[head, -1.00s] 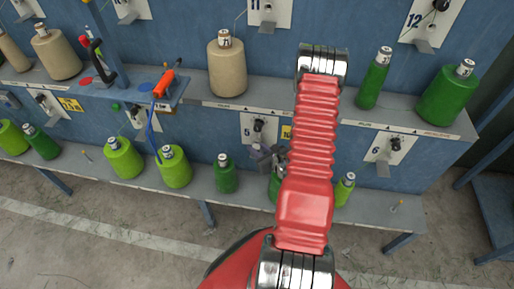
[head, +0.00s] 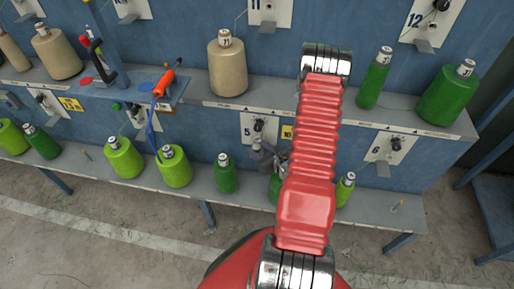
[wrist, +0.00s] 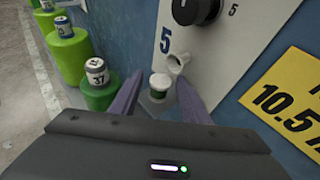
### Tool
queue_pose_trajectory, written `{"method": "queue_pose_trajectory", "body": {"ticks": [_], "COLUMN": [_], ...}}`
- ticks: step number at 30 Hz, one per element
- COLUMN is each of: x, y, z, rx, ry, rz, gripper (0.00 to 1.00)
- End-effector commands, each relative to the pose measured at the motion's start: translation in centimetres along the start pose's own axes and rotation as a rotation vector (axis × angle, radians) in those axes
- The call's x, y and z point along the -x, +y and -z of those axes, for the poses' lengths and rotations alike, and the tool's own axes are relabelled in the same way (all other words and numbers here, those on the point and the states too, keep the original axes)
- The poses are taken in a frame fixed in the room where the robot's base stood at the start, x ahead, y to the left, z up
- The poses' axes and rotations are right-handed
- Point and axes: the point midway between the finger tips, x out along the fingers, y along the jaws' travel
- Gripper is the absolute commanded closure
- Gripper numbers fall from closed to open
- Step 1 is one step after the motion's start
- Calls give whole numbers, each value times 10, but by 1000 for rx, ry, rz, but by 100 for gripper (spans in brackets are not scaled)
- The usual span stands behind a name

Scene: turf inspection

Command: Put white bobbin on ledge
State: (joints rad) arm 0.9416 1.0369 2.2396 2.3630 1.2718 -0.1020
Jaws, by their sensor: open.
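My gripper (wrist: 158,98) is open in the wrist view, its two dark purple fingers apart. No wholly white bobbin shows clearly. In the head view my gripper (head: 268,158) is by the blue wall under panel 5, partly hidden by my red arm. A green bobbin (head: 273,190) beneath it is mostly hidden. The lower grey ledge (head: 200,187) runs along the wall; the upper ledge (head: 285,112) is above.
Green bobbins stand along the lower ledge, one beside my left finger with label 37 (wrist: 97,72). A beige cone (head: 228,68) and green bobbins (head: 448,92) stand on the upper ledge.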

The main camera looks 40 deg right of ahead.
Motion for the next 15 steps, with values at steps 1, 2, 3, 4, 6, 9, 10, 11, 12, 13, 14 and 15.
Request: {"method": "queue_pose_trajectory", "body": {"ticks": [1,2,3,4,6,9,10,11,12,13,14,15], "x": [7,10,16,21,31,46,51,55,60,64,69,74], "y": [-1,-1,-1,-1,-1,-1,-1,-1,-1,-2,-1,-1], "z": [0,0,0,0,0,0,0,0,0,0,0,0], "rx": [-2,-2,-2,-3,-2,-2,-3,-3,-2,-2,-2,-3], "ry": [1,1,0,0,0,0,-1,-1,-1,-1,0,0], "rz": [2,2,3,4,3,3,4,4,3,4,4,3], "gripper": [58,58,58,58,58,58,58,58,58,58,58,58]}}
